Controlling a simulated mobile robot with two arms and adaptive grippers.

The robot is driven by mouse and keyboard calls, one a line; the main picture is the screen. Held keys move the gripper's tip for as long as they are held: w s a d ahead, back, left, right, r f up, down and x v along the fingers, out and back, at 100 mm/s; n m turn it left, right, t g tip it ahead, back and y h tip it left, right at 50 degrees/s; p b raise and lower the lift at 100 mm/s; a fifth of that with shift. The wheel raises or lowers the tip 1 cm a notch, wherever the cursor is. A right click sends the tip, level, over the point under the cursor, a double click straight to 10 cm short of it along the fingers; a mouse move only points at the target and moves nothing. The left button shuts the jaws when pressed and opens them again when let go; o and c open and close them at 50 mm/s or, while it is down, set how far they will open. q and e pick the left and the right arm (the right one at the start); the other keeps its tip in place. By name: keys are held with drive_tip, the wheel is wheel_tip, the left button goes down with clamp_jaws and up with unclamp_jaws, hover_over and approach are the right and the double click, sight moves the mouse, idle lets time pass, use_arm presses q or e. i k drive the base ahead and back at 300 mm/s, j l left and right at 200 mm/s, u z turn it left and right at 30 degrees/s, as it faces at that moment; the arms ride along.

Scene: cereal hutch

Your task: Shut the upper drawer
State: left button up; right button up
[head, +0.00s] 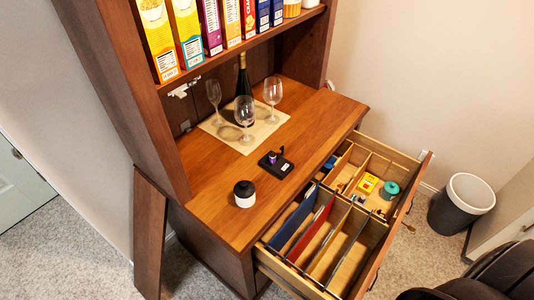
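The upper drawer (394,222) of the wooden hutch (225,195) is pulled far out toward the lower right of the head view. Its inside shows, with dividers, blue and red folders, a yellow item (367,183) and a teal round item (390,189). A small knob (408,228) shows on the drawer's front. The drawer's near corner is cut off by the bottom edge of the view. Neither of my grippers is in view.
Cereal boxes (188,32) fill the shelf above. A bin (462,203) stands on the carpet to the right of the drawer.

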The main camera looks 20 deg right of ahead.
sight(353, 279)
drive_tip(key=k+l+z, duration=0.1)
drive_tip(key=k+z, duration=0.15)
drive_tip(key=z, duration=0.25)
drive_tip(key=k+l+z, duration=0.2)
drive_tip(key=z, duration=0.3)
drive_tip(key=k+l+z, duration=0.2)
drive_tip(key=z, duration=0.3)
drive_tip(key=l, duration=0.05)
